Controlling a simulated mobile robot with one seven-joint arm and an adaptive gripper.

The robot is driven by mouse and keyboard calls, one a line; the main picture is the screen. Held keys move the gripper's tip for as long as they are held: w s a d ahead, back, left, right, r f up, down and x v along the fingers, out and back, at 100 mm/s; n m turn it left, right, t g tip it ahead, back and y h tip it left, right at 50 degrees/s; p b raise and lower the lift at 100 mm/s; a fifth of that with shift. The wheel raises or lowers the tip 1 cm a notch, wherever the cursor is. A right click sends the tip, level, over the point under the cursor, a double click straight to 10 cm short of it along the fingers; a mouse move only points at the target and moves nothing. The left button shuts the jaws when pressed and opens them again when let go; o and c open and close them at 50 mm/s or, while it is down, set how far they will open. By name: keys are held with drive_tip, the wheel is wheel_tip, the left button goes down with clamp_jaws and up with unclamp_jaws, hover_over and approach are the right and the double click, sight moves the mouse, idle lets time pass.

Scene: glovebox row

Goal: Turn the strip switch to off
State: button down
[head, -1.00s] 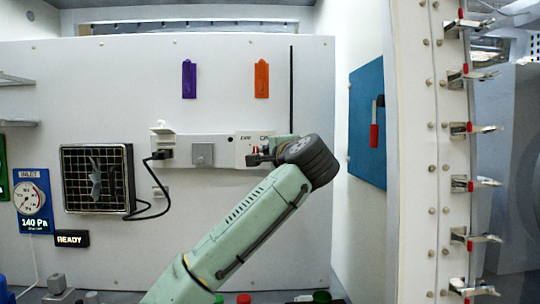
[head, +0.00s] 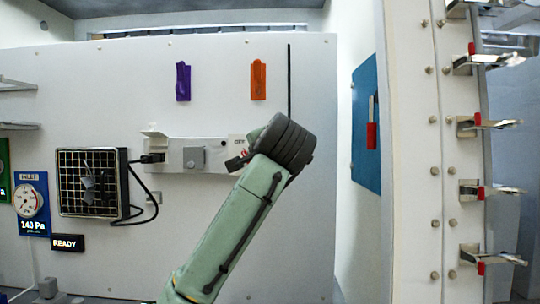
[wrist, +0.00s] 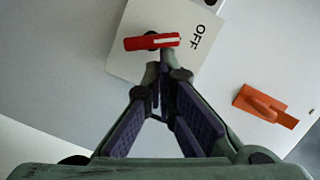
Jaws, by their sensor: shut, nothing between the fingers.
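The power strip (head: 215,156) is a long white box on the back wall in the head view. Its switch plate (wrist: 122,55) fills the top of the wrist view. A red lever (wrist: 137,44) sits on the plate, and its white-marked end points toward the printed OFF label (wrist: 197,37). In the head view my arm covers the lever and most of the plate. My gripper (wrist: 163,62) is shut and empty, its fingertips just below the lever in the wrist view. I cannot tell whether they touch it. It also shows in the head view (head: 237,163).
A black plug (head: 153,157) sits in the strip's left end, its cable running to the fan (head: 90,182). Purple (head: 183,82) and orange (head: 258,80) tags hang above; the orange one also shows in the wrist view (wrist: 265,105). A blue panel (head: 366,125) stands right.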

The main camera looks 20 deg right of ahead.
drive_tip(key=shift+a+r, duration=0.1)
drive_tip(key=shift+a, duration=0.2)
idle(0.5)
